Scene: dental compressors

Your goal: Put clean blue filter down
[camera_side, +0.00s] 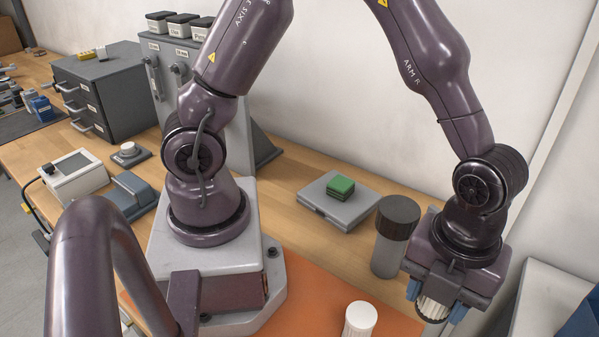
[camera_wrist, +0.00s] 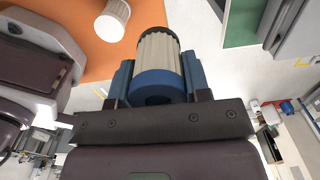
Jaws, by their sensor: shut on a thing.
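My gripper (camera_side: 435,302) is at the right of the side view, pointing down, with blue fingers shut on a pleated cream filter (camera_side: 431,312). In the wrist view my gripper (camera_wrist: 158,72) holds this filter between its two fingers. The filter's near end is a blue ring (camera_wrist: 155,82), and its pleated body (camera_wrist: 158,50) points away from the wrist.
A dark-lidded grey canister (camera_side: 391,250) stands close left of my gripper. A green block (camera_side: 341,187) lies on a grey case (camera_side: 322,207) behind. A grey bin (camera_side: 545,290) is at the right edge. The wrist view shows a green-lined tray (camera_wrist: 240,22) at upper right.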

